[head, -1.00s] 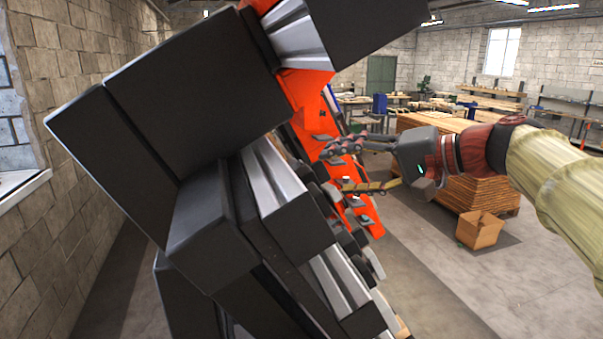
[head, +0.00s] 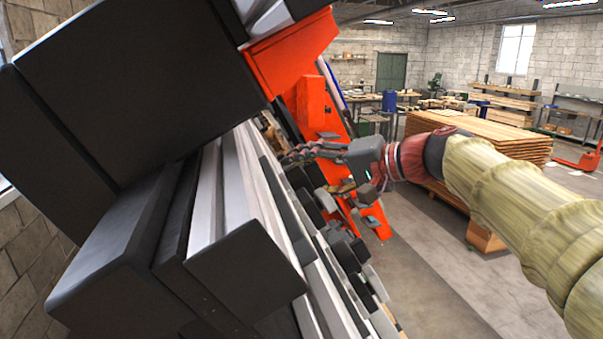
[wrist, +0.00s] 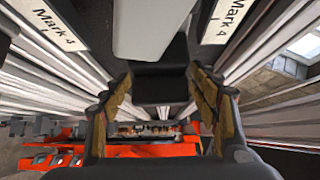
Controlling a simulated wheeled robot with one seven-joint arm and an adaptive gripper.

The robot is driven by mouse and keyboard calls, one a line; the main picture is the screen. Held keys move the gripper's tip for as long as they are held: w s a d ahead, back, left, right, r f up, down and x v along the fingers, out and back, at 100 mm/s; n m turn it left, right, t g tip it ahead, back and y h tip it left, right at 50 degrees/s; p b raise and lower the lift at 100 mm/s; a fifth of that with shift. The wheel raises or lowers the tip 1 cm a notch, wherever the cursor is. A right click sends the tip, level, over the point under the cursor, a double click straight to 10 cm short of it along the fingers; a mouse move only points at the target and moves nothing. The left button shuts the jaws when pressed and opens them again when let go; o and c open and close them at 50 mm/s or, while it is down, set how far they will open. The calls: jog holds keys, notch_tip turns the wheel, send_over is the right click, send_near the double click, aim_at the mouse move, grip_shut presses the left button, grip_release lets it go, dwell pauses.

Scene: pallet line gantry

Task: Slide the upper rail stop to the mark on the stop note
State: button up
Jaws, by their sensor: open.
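My gripper (head: 312,170) is beside the rails of the gantry in the head view, with its fingers pointing left toward them. In the wrist view my gripper (wrist: 160,78) is open, one finger on each side. A black block with a pale grey face (wrist: 152,32), which looks like a rail stop, lies ahead between the fingertips. I cannot tell whether they touch it. White labels reading Mark 4 stand to its left (wrist: 55,22) and right (wrist: 222,20). The stop note cannot be made out in either view.
The gantry's large black housing (head: 130,80) and silver rails (head: 232,190) fill the left of the head view. An orange upright (head: 312,105) stands behind my gripper. Stacked boards (head: 480,140) are at the right. Open floor (head: 440,270) lies between.

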jog(key=shift+w+a+f, duration=0.25)
jog(key=shift+w+a, duration=0.1)
jog(key=shift+a, duration=0.15)
jog(key=c, duration=0.4)
jog(key=c, duration=1.1)
jog(key=shift+s, duration=0.1)
grip_shut()
